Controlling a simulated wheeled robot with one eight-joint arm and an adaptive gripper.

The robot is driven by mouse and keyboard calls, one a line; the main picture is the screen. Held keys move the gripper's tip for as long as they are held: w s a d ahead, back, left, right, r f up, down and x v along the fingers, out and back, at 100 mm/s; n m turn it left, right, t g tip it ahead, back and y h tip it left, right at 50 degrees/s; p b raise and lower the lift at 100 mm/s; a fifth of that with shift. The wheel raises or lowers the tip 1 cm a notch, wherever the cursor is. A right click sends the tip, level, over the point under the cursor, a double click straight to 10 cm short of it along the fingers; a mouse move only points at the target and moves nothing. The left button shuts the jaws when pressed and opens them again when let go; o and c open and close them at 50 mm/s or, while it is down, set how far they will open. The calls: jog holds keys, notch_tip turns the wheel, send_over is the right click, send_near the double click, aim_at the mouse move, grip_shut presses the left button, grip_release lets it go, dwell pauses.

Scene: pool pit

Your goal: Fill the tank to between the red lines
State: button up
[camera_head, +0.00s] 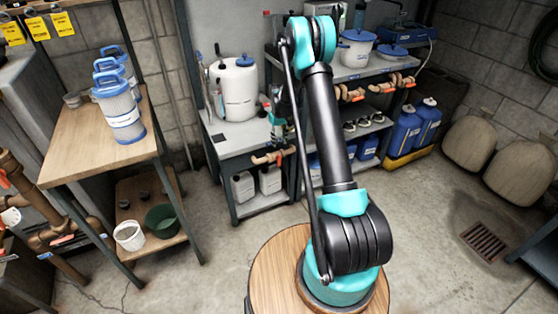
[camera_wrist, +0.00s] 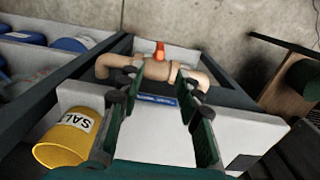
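A white tank (camera_head: 238,90) with a blue cap stands on the grey bench at the back. Its red lines and water level cannot be made out. A tan pipe with an orange-handled valve (camera_head: 276,156) runs along the bench's front edge. A similar pipe and its orange handle (camera_wrist: 160,50) show in the wrist view, ahead of my gripper. My gripper (camera_wrist: 160,88) is open, its two dark fingers apart with nothing held between them. In the head view my gripper (camera_head: 281,128) is near the bench front, partly hidden by my arm.
A yellow container (camera_wrist: 68,138) lettered "SAL" is at left in the wrist view. More orange-handled pipes (camera_head: 378,90) line the shelf at right. A wooden table (camera_head: 85,140) with blue-topped filter cartridges stands at left. The floor between is mostly clear, with a drain grate (camera_head: 484,242) at right.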

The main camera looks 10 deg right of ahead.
aim_at(279, 155)
notch_tip(279, 155, down, 12)
jog(key=shift+f, duration=0.2)
dwell(0.4)
grip_shut()
